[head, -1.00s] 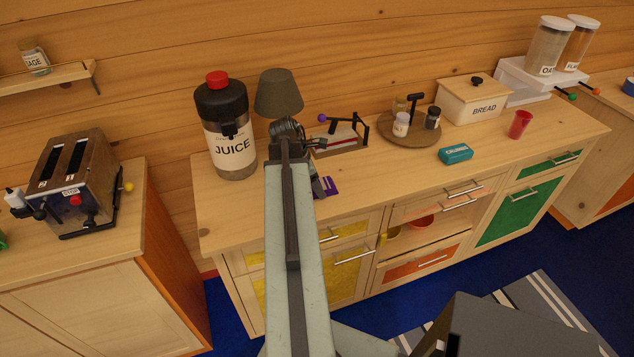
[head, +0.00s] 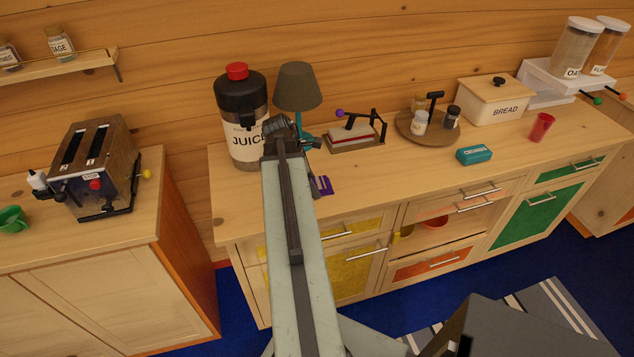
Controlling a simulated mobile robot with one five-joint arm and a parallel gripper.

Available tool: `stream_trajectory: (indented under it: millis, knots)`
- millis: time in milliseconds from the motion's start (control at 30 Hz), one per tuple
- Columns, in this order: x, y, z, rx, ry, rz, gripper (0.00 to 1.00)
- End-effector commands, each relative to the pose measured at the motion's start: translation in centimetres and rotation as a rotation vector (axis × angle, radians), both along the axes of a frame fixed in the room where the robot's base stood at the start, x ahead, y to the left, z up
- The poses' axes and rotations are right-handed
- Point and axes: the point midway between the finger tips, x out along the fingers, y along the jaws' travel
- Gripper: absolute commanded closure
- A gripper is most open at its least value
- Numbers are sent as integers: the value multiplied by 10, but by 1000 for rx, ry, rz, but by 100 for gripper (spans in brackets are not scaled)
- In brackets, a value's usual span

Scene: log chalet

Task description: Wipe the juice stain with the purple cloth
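The purple cloth (head: 325,184) shows as a small striped patch low over the wooden counter (head: 400,175), just right of my arm. My gripper (head: 313,186) is mostly hidden behind my arm, with only a dark sliver showing beside the cloth. The fingertips are not clear, but the cloth has moved along with my arm across the counter, so the gripper appears shut on it. Whether the cloth touches the counter top is unclear. No juice stain is visible; my arm covers part of the counter. The juice dispenser (head: 241,105) stands behind, to the left.
A lamp (head: 298,86) and a small red-and-white rack (head: 352,137) stand behind the cloth. Further right are a round tray (head: 408,133), a teal packet (head: 474,155), a bread box (head: 494,100) and a red cup (head: 541,127). The counter's front strip is clear.

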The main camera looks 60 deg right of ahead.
Motion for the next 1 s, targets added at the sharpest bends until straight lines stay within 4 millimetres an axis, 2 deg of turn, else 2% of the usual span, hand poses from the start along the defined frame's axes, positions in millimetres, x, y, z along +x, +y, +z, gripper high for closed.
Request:
stream_trajectory:
  millis: [500,800,1000]
  knots:
    - [28,26,1,5,-5,2,70]
    - [26,25,-2,4,-4,1,70]
    - [15,14,-1,3,-3,-2,70]
